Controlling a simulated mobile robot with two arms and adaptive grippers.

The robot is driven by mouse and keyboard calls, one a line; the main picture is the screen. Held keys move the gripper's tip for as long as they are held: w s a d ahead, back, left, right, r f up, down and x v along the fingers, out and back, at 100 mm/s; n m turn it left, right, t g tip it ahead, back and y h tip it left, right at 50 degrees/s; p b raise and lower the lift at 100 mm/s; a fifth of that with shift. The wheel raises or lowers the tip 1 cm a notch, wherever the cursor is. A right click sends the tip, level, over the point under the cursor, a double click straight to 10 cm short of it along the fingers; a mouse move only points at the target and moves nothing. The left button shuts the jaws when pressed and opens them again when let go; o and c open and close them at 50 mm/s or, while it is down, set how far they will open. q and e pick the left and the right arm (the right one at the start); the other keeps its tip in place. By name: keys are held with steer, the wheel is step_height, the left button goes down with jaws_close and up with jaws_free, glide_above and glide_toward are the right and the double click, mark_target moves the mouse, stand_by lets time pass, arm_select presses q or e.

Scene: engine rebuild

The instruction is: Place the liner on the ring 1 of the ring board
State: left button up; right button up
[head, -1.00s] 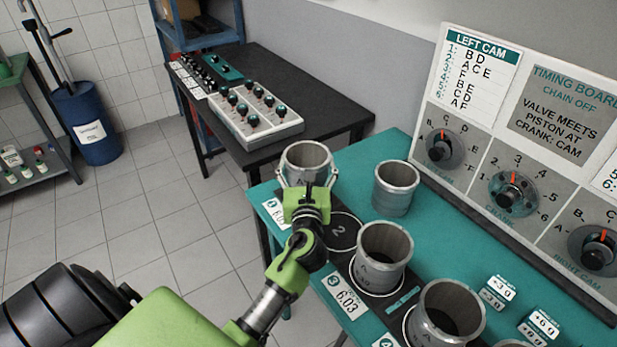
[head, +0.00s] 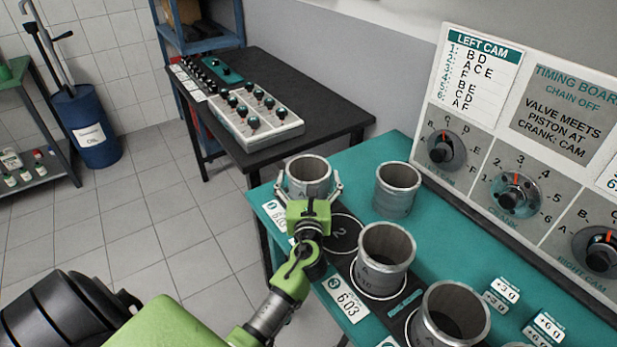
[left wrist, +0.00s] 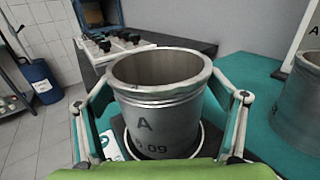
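The grey metal liner (head: 308,173), marked "A" and partly readable ".09", stands upright at the far-left ring place of the ring board. In the left wrist view the liner (left wrist: 165,105) has a white ring line around its base. My left gripper (head: 310,187) is open, one finger on each side of the liner. In the left wrist view gaps show between both fingers and the liner wall. The ring board (head: 322,240) is a dark strip along the teal table's front edge. Its place 2 (head: 343,233) is empty. My right gripper is not in view.
Two other liners (head: 384,258) (head: 450,315) stand on the board to the right. Another liner (head: 397,190) stands on the teal table (head: 345,165) behind. The timing board (head: 520,150) rises at the back right. A black table (head: 320,100) stands beyond.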

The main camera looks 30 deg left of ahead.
arm_select(q)
steer(key=shift+r, duration=0.15)
steer(key=shift+s+d, duration=0.1)
steer(key=shift+s, duration=0.05)
steer(key=b+v, duration=0.1)
steer(key=v, duration=0.9)
steer(key=shift+s+d, duration=0.25)
steer(key=shift+s, duration=0.1)
steer(key=shift+s+d, duration=0.25)
steer(key=shift+s, duration=0.15)
